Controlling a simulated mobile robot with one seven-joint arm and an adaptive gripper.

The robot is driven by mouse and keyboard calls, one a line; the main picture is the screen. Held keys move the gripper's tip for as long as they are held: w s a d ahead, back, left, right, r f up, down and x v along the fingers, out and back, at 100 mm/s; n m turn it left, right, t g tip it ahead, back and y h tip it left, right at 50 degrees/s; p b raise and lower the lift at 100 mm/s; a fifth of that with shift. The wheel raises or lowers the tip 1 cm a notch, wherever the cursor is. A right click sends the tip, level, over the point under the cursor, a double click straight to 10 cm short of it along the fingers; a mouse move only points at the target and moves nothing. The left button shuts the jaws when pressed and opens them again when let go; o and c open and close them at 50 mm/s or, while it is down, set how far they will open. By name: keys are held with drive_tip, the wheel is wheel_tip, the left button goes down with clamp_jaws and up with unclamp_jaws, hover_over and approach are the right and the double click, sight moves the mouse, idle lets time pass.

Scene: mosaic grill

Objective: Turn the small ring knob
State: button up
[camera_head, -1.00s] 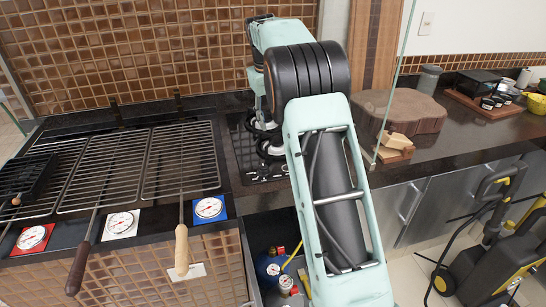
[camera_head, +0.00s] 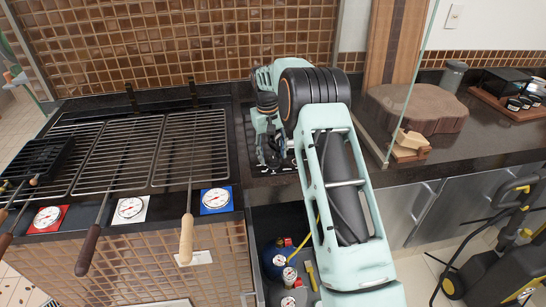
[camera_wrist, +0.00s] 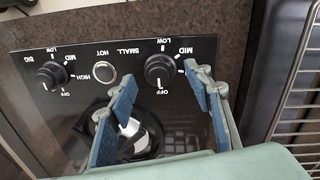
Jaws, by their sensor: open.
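The cooktop's black glass panel (camera_wrist: 80,85) fills much of the wrist view. The small ring knob (camera_wrist: 160,69) is the right-hand black knob, beside the word SMALL. Its white mark is at the bottom, near OFF. The big ring knob (camera_wrist: 50,75) is at the left. My gripper (camera_wrist: 158,82) is open, with its blue-padded fingers pointing toward the panel. The small knob shows between the fingertips, nearer the right one, and nothing is held. Contact cannot be told. In the head view my gripper (camera_head: 272,150) is low over the cooktop (camera_head: 247,158), and my arm hides the knobs.
A round HOT indicator (camera_wrist: 104,72) sits between the knobs. A burner (camera_wrist: 140,132) lies behind the fingers. Grill racks (camera_head: 190,145) with long handles are left of the cooktop. A wooden block (camera_head: 415,108) and a glass pane (camera_head: 413,85) stand to the right.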

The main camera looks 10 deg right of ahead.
drive_tip(key=shift+d+f, duration=0.1)
drive_tip(key=shift+f, duration=0.85)
drive_tip(key=c, duration=1.1)
drive_tip(key=shift+c, duration=0.2)
